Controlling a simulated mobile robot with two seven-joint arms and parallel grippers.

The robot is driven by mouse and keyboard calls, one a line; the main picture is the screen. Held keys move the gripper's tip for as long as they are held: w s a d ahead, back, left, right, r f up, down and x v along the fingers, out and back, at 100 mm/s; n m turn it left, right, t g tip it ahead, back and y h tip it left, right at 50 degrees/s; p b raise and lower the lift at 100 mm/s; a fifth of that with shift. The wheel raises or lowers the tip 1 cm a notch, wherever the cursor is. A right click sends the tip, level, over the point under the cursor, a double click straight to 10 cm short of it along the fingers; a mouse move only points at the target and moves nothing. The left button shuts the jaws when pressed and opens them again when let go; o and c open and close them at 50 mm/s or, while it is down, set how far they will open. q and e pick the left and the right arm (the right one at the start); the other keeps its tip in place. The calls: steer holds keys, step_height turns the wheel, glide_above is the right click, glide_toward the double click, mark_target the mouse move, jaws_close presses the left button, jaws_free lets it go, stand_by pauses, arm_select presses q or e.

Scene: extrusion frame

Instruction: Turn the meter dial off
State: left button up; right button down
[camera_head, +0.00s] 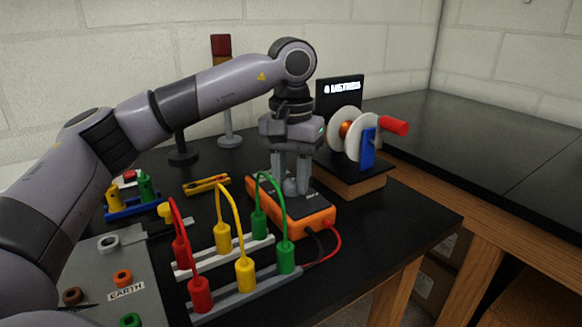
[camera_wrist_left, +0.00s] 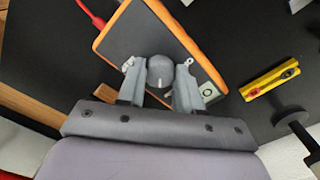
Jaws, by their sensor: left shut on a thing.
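The meter (camera_head: 312,219) is an orange-edged box with a dark face, lying on the black table. It also fills the upper middle of the left wrist view (camera_wrist_left: 112,43). Its round grey dial (camera_wrist_left: 160,72) has a pale mark on its near side in the wrist view. My left gripper (camera_head: 290,188) points down over the meter's face. In the wrist view its two fingers (camera_wrist_left: 159,80) stand on either side of the dial, shut on it. In the head view the fingers largely hide the dial. My right gripper is in neither view.
Red, yellow and green leads (camera_head: 240,215) arch between plug racks in front of the meter. A disc device with a red handle (camera_head: 394,125) stands behind right. A yellow tool (camera_head: 206,184) lies left. The right-hand table (camera_head: 490,135) is largely bare.

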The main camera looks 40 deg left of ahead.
arm_select(q)
steer(key=n+p, duration=0.1)
steer(key=n, duration=0.2)
steer(key=shift+r+n+p, duration=0.15)
steer(key=shift+n+p, duration=0.2)
steer(key=shift+n, duration=0.05)
steer(key=n+p, duration=0.1)
steer(key=n, duration=0.2)
steer(key=shift+d+n, duration=0.1)
steer(key=shift+n, duration=0.2)
steer(key=n+p, duration=0.1)
steer(key=n, duration=0.1)
steer(key=shift+w+n, duration=0.1)
steer(key=shift+n, duration=0.3)
steer(key=n+p, duration=0.1)
steer(key=n, duration=0.2)
steer(key=shift+n, duration=0.3)
steer(key=n, duration=0.2)
steer(key=shift+n+p, duration=0.3)
steer(key=shift+n, duration=0.1)
steer(key=n, duration=0.3)
steer(key=shift+w+p, duration=0.1)
steer(key=shift+p, duration=0.2)
steer(key=shift+n, duration=0.3)
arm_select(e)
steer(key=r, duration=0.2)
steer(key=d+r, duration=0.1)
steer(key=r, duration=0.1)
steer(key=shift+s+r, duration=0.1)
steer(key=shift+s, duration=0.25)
